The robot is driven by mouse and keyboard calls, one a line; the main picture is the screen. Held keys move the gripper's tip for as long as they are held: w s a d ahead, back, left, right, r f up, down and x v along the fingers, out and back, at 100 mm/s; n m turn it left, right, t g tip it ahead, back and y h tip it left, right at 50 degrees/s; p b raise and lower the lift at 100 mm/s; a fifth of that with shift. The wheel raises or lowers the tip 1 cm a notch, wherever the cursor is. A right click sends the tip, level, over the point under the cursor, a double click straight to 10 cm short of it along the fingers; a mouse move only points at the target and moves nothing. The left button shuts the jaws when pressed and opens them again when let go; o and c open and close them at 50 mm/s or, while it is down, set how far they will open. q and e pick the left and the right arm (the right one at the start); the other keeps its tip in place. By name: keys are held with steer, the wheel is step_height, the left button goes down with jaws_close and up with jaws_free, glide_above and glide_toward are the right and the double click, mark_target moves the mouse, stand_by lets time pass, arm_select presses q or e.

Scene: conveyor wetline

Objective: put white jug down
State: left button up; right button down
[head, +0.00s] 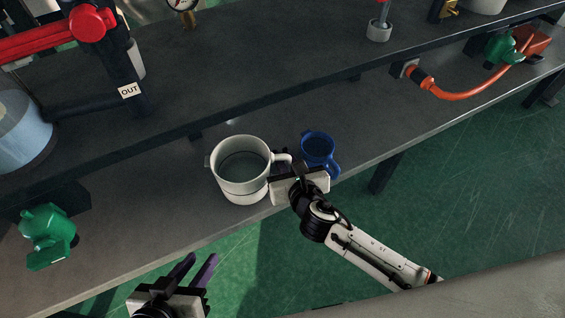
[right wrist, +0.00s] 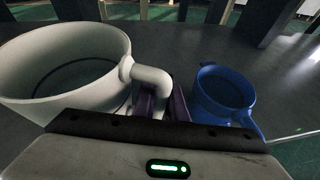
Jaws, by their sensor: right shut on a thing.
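The white jug (head: 240,170) stands upright at the front of the grey lower shelf in the head view; I cannot tell whether its base touches the shelf. It also fills the left of the right wrist view (right wrist: 60,75), with its handle (right wrist: 152,80) turned to the right. My right gripper (head: 290,175) is at the handle, its purple fingers (right wrist: 160,103) shut on it. My left gripper (head: 192,268) is open and empty, in front of the shelf's edge and apart from the jug.
A blue jug (head: 318,150) stands close to the right of the white jug and my right gripper; it also shows in the right wrist view (right wrist: 223,95). Green fittings (head: 48,236) sit at the left.

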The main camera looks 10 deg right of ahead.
arm_select(q)
steer(key=shift+d+f, duration=0.1)
steer(key=shift+f, duration=0.1)
arm_select(e)
steer(key=shift+w+f, duration=0.1)
steer(key=shift+f, duration=0.15)
arm_select(q)
steer(key=shift+w, duration=0.1)
arm_select(e)
steer(key=c, duration=1.8)
jaws_free()
steer(key=shift+f, duration=0.15)
steer(key=shift+o, duration=0.2)
